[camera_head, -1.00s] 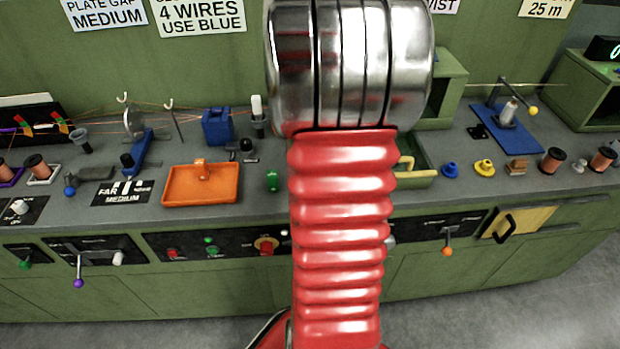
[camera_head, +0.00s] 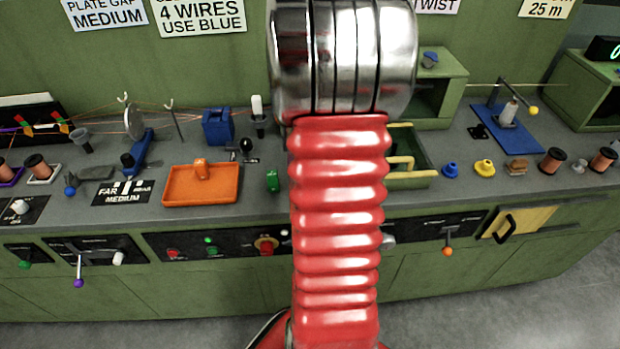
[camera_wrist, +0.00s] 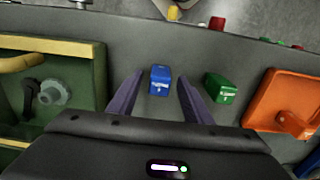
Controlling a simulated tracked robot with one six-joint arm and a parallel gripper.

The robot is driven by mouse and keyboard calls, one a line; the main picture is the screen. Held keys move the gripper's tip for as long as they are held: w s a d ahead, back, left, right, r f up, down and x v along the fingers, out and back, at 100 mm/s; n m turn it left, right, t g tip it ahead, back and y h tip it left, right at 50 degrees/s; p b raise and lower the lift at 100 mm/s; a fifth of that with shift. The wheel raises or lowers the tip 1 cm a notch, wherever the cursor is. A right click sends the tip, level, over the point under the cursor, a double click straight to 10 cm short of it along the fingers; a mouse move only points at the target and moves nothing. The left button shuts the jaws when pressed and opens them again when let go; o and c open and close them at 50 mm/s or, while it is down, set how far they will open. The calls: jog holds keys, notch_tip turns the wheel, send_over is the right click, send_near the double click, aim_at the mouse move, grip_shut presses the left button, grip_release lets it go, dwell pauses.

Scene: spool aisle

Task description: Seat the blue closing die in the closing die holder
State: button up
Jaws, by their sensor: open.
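In the wrist view a small blue block with a pale label, apparently the blue closing die (camera_wrist: 160,80), sits on the grey bench. My gripper (camera_wrist: 160,85) is open, with one purple-grey finger on each side of the block in the picture. Contact does not show. In the head view my arm hides the blue block and my gripper. A green-walled box (camera_wrist: 97,98) at left in the wrist view holds a dark lever (camera_wrist: 33,90) and a grey round part (camera_wrist: 53,92). I cannot tell whether this is the closing die holder.
A similar green block (camera_wrist: 220,88) stands beside the blue one, with an orange tray (camera_head: 218,199) beyond it. A blue flanged part (camera_head: 451,170) and a yellow one (camera_head: 484,168) stand right of the box. A control panel (camera_head: 215,245) runs along the bench front.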

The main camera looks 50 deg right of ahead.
jog(key=shift+c, duration=0.2)
grip_shut()
dwell(0.5)
